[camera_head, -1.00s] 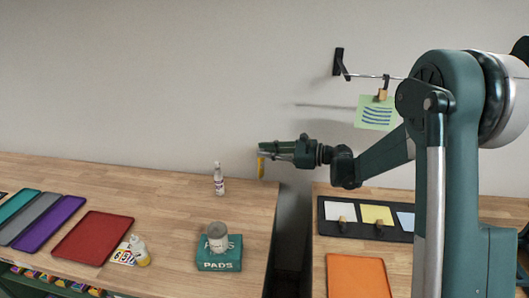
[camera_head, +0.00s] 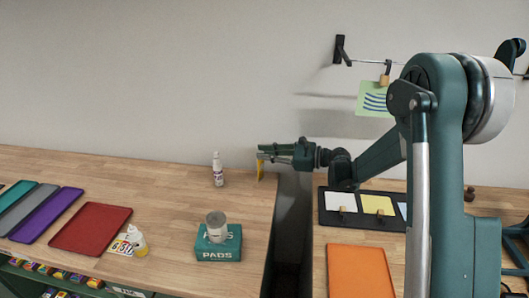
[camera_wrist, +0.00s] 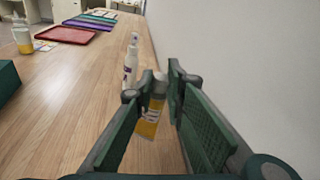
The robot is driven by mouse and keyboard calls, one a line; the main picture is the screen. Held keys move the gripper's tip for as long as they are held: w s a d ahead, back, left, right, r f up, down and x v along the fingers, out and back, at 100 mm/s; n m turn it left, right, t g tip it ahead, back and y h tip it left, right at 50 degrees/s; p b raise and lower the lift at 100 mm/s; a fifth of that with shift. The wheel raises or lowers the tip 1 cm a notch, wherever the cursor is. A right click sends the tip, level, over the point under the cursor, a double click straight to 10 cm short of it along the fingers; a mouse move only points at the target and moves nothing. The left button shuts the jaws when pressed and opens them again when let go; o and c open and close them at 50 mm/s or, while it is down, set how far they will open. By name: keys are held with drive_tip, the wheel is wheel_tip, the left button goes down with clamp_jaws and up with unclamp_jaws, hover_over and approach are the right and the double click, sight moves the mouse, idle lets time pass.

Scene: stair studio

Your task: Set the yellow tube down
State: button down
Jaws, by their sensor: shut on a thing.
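The yellow tube (camera_head: 260,171) hangs nearly upright, slightly tilted, from my gripper (camera_head: 263,153) near the back right corner of the wooden counter (camera_head: 150,185). In the wrist view the tube (camera_wrist: 150,115), yellow with a pale end, is between the fingertips of my gripper (camera_wrist: 163,88), which is shut on it. The tube's lower end is at or just above the counter top; I cannot tell if it touches.
A white bottle (camera_head: 218,170) stands just left of the tube. A can (camera_head: 216,226) sits on a teal PADS box (camera_head: 218,246) nearer the front. A red tray (camera_head: 92,229) lies farther left. A dark gap (camera_head: 291,225) separates this counter from the right one, with an orange tray (camera_head: 360,272).

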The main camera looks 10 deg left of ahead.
drive_tip(key=shift+f, duration=0.35)
drive_tip(key=shift+f+b, duration=0.35)
drive_tip(key=shift+f, duration=0.15)
idle(0.6)
drive_tip(key=c, duration=2.3)
unclamp_jaws()
drive_tip(key=v, duration=1.2)
drive_tip(key=shift+s+r, duration=0.1)
drive_tip(key=shift+r, duration=0.05)
